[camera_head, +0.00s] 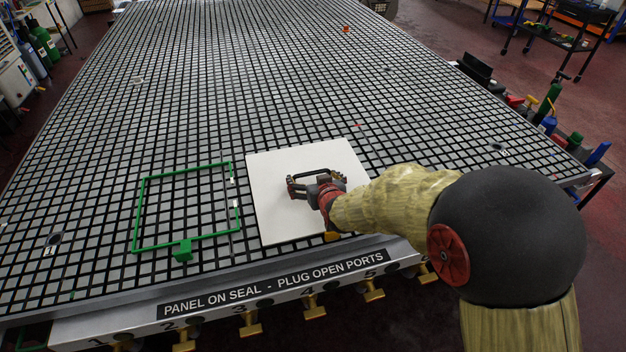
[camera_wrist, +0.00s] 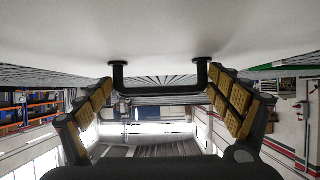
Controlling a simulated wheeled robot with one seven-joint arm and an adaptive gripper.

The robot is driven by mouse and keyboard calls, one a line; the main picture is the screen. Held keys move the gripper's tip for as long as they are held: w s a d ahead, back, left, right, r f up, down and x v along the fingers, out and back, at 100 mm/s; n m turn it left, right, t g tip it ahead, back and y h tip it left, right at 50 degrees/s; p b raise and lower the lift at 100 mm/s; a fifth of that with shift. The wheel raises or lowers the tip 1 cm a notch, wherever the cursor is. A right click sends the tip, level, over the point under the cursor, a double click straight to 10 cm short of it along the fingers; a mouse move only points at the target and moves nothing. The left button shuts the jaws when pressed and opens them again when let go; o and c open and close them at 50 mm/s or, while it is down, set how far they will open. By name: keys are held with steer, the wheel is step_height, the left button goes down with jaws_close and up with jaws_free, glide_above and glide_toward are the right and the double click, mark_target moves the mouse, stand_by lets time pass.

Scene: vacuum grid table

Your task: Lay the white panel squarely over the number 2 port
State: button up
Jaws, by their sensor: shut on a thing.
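The white panel (camera_head: 280,214) is a flat square plate with a black bar handle (camera_head: 318,171), right of the green frame and close over the grid table's front part. My gripper (camera_head: 314,187) is shut on the handle. In the wrist view the yellow-padded fingers flank the handle (camera_wrist: 160,91) at its two ends, below the panel's pale face (camera_wrist: 160,35). Whether the panel touches the table, I cannot tell. The printed 2 (camera_head: 169,326) shows on the front rail, left of the panel. Any opening under the panel is hidden.
A green rectangular outline (camera_head: 184,247) with a tab lies on the grid table (camera_head: 250,80), left of the panel. Brass valve handles (camera_head: 250,329) line the front rail. Bottles and tools (camera_head: 549,103) stand along the right edge. The far table is largely clear.

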steer(key=shift+s+d+f, duration=0.1)
steer(key=shift+s+f, duration=0.2)
steer(key=shift+f, duration=0.6)
steer(key=o, duration=1.8)
steer(key=shift+s+f, duration=0.1)
steer(key=shift+f, duration=0.15)
steer(key=v, duration=0.4)
steer(key=r+v, duration=0.1)
steer(key=v, duration=0.3)
steer(key=w+r+v, duration=0.1)
steer(key=v, duration=0.3)
steer(key=shift+s+r, duration=0.1)
